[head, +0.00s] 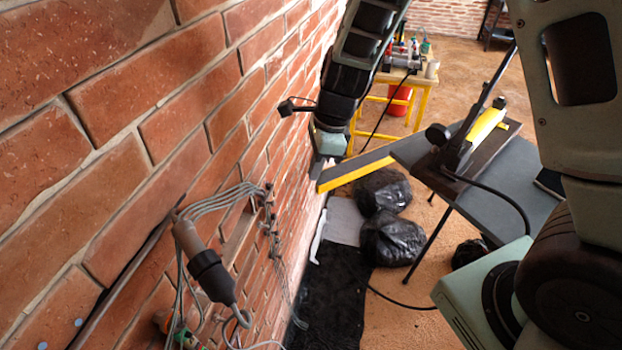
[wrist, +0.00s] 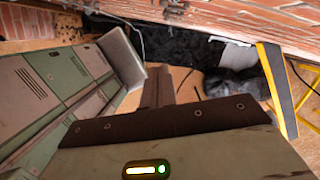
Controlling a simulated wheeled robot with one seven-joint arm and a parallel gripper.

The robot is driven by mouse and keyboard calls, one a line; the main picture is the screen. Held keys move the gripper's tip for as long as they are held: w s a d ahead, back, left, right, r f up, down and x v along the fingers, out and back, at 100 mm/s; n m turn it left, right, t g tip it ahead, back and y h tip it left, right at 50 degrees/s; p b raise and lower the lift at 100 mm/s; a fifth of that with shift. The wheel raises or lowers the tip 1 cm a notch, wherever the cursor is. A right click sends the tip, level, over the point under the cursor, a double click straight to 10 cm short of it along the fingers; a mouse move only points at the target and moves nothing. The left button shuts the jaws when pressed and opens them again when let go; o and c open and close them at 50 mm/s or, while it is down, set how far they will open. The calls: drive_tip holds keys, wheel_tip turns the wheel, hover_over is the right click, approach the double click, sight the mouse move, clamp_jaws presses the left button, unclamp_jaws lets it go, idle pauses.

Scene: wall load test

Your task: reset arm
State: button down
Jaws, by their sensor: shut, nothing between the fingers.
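My gripper (head: 318,168) hangs at the end of my arm in the upper middle of the head view, close to the brick wall (head: 150,110). In the wrist view its dark fingers (wrist: 160,88) are together and hold nothing. It appears apart from the wall and above the floor. The wrist view also shows the brick wall (wrist: 215,14) along the top. My own green body panels fill the left of that view.
Grey cables with a plug (head: 205,262) hang on the wall at lower left. A grey folding table (head: 515,185) with a yellow-and-black tool stands right. Black bags (head: 385,192) lie on the floor.

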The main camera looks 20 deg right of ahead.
drive_tip(key=shift+r, duration=0.25)
idle(0.4)
drive_tip(key=s+a+n+h+b, duration=0.1)
drive_tip(key=s+a+n+b, duration=0.2)
drive_tip(key=s+n, duration=0.8)
drive_tip(key=s+a+n+h+b, duration=0.1)
drive_tip(key=s+a+n+b, duration=0.2)
drive_tip(key=s+n, duration=0.9)
drive_tip(key=r+n+b, duration=0.1)
drive_tip(key=n+b, duration=0.2)
drive_tip(key=n, duration=0.2)
drive_tip(key=shift+s+a+n+g, duration=0.3)
